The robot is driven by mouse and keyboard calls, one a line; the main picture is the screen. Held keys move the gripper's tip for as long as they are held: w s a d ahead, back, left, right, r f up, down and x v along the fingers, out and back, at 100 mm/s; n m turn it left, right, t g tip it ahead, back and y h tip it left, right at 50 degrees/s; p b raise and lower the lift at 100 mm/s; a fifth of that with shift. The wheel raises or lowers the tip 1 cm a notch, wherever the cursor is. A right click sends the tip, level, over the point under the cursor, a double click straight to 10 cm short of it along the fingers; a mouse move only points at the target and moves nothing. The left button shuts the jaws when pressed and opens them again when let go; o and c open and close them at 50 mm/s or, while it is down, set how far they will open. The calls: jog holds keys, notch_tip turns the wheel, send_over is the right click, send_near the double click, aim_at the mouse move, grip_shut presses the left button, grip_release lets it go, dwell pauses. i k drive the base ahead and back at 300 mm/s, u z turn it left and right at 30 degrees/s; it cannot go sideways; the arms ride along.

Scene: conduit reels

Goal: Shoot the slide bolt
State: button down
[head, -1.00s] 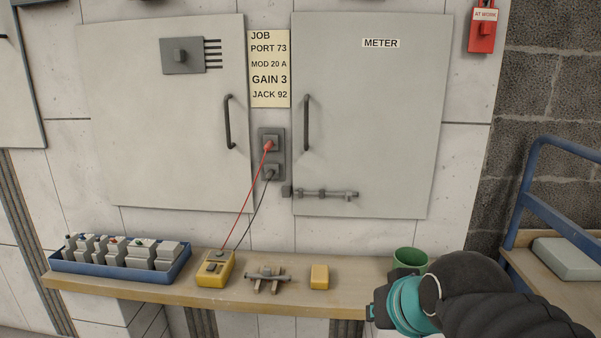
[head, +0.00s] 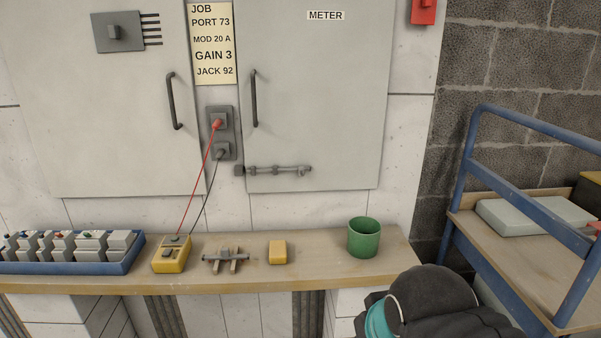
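The slide bolt (head: 278,170) is a grey horizontal rod in brackets, low on the METER cabinet door (head: 318,105). Its left end lies at a grey keeper block (head: 240,170) beside the door's left edge; I cannot tell from here whether the rod is inside it. A small knob shows at the bolt's right end. The door looks closed and has a dark vertical handle (head: 254,98). My arm shows at the bottom right, below the shelf front and well away from the bolt. Its gripper fingers are hidden or out of frame.
A wooden shelf (head: 330,252) below the doors carries a blue tray (head: 128,258) of modules, a yellow meter (head: 172,254) with leads to a wall socket, a grey clamp-like piece (head: 226,258), a yellow block (head: 278,252) and a green cup (head: 364,238). A blue-railed cart (head: 466,185) stands right.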

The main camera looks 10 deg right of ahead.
aim_at(302, 170)
jog(key=k, duration=0.5)
jog(key=u, duration=0.8)
jog(key=i, duration=0.75)
jog(key=z, duration=0.95)
